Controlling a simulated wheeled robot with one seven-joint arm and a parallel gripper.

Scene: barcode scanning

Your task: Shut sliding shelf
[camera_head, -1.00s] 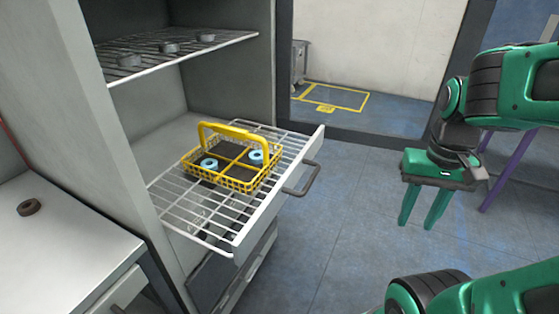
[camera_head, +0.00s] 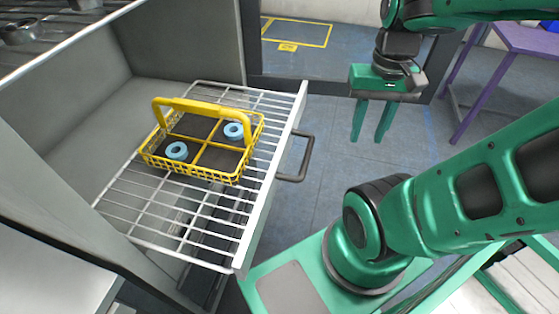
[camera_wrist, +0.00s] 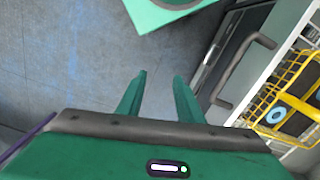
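The sliding shelf (camera_head: 205,228) is a white wire rack with a solid front panel, pulled out of the grey cabinet. Its dark grey handle (camera_head: 302,160) sticks out from the front panel. A yellow basket (camera_head: 197,165) with a raised handle stands on the rack and holds two light blue rings. My gripper (camera_head: 372,138) is open and empty, fingers pointing down, to the right of the shelf handle and apart from it. In the wrist view my gripper's fingers (camera_wrist: 158,95) are spread with floor between them; the shelf handle (camera_wrist: 240,72) and basket (camera_wrist: 290,105) show at the right.
The grey cabinet (camera_head: 80,110) surrounds the shelf, with a fixed upper rack at top left. A purple table (camera_head: 527,40) stands at the right back. Blue-grey floor (camera_head: 320,105) is open between gripper and shelf. My green base is below.

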